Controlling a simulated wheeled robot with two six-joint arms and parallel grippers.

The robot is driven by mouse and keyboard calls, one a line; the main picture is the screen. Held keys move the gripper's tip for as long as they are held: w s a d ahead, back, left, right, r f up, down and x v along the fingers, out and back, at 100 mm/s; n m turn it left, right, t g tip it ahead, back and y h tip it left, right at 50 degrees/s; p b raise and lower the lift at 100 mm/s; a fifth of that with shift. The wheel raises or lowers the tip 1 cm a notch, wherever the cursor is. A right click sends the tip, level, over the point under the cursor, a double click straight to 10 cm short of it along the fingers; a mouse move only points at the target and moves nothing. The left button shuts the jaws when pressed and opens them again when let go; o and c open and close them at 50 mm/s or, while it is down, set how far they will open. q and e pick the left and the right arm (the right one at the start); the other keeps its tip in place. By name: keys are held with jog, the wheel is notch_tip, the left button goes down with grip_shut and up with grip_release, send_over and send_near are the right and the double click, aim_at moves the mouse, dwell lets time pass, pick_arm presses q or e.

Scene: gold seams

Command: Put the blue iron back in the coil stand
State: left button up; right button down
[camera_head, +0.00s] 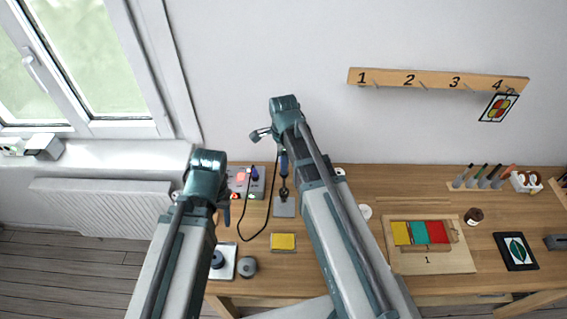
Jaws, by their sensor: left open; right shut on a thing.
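The blue iron (284,163) hangs upright, handle up, just under my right wrist. My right gripper (281,148) is shut on it at the top of the handle, and my arm partly hides the fingers. The coil stand (284,208), a grey plate with a dark coil, is directly below the iron. The iron's lower end lines up with the coil; I cannot tell whether it is inside it. A black cord loops down from the iron's side to the left. My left gripper (226,212) is open and empty, left of the stand, mostly hidden by its arm.
A soldering station (240,182) with red lights stands left of the stand. A yellow sponge (283,242) lies in front, with a grey round piece (248,266) nearby. A wooden board (430,262) with coloured tiles lies right of my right arm. A numbered rack (437,80) hangs on the wall.

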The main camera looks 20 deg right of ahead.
aim_at(284, 187)
jog(key=shift+f+b, duration=5.05)
jog(key=shift+b, duration=0.05)
dwell(1.1)
jog(key=c, duration=0.5)
grip_release()
jog(key=shift+c, duration=0.2)
jog(key=o, duration=0.5)
jog(key=shift+r+p, duration=3.6)
